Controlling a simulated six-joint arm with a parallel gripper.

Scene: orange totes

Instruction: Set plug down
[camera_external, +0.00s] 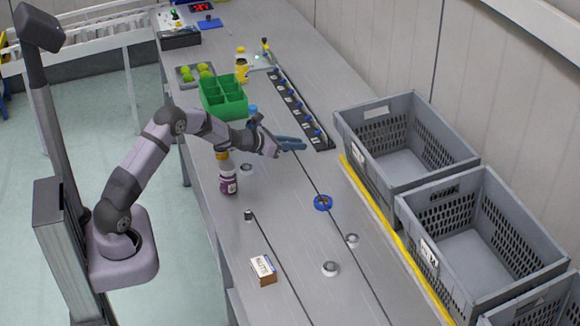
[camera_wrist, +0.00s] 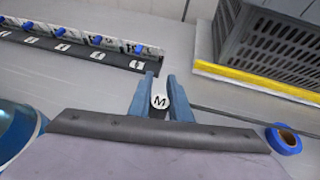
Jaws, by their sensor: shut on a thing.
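My gripper (camera_external: 293,143) is stretched over the grey bench, just in front of the black rack (camera_external: 290,105). In the wrist view its two blue fingers (camera_wrist: 160,100) are shut on the plug (camera_wrist: 160,101), which shows a white face marked "M". The plug cannot be made out in the external view. I cannot tell whether it touches the bench. The rack also shows at upper left of the wrist view (camera_wrist: 139,67), with several blue-topped pieces and white labels along it.
A blue tape roll (camera_external: 323,202) lies right of my gripper. Grey totes (camera_external: 420,180) line the right side behind a yellow edge (camera_external: 382,218). Bench around the tape is mostly clear.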

